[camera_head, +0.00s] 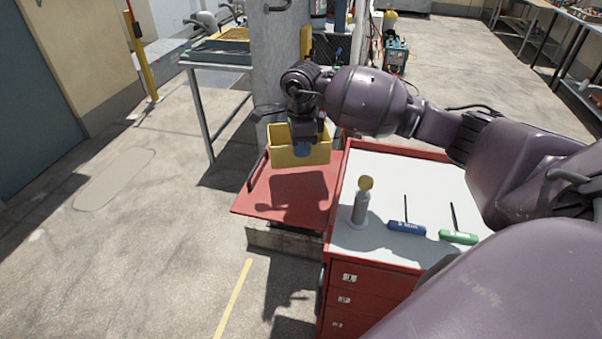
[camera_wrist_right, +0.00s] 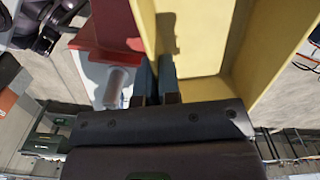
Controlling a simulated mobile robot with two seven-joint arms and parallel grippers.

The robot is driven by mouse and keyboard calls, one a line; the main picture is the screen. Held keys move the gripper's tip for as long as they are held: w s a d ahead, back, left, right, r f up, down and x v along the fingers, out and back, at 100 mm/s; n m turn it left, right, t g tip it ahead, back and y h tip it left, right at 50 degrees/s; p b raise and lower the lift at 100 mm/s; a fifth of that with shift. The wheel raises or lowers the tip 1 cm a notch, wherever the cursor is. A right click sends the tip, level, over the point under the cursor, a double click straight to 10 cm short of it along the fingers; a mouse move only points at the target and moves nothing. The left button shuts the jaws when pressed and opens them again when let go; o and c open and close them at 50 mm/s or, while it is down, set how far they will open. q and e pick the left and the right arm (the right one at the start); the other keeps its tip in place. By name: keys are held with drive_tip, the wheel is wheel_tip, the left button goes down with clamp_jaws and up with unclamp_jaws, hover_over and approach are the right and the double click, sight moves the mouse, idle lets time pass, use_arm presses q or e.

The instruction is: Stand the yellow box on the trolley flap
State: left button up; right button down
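The yellow box (camera_head: 314,155) is an open-topped bin, roughly upright over the red trolley flap (camera_head: 285,200). My right gripper (camera_head: 303,147) reaches down onto its near wall and is shut on it. In the right wrist view the two blue-grey fingers (camera_wrist_right: 157,82) pinch the wall of the yellow box (camera_wrist_right: 200,60). A dark shadow lies on the flap below the box. I cannot tell for sure whether its base touches the flap. My left gripper is not in view.
The white trolley top (camera_head: 400,185) right of the flap holds a grey bottle with a yellow top (camera_head: 361,205), a blue-handled tool (camera_head: 407,228) and a green-handled tool (camera_head: 458,237). A grey pillar (camera_head: 280,60) stands behind the flap. The floor at left is clear.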

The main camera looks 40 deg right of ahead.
sight(302, 165)
wheel_tip(302, 165, down, 8)
drive_tip(key=shift+f, duration=0.15)
idle(0.4)
drive_tip(key=shift+f, duration=0.1)
drive_tip(key=c, duration=1.3)
unclamp_jaws()
drive_tip(key=shift+c, duration=0.2)
drive_tip(key=shift+r, duration=0.25)
wheel_tip(302, 165, up, 12)
drive_tip(key=shift+f, duration=0.1)
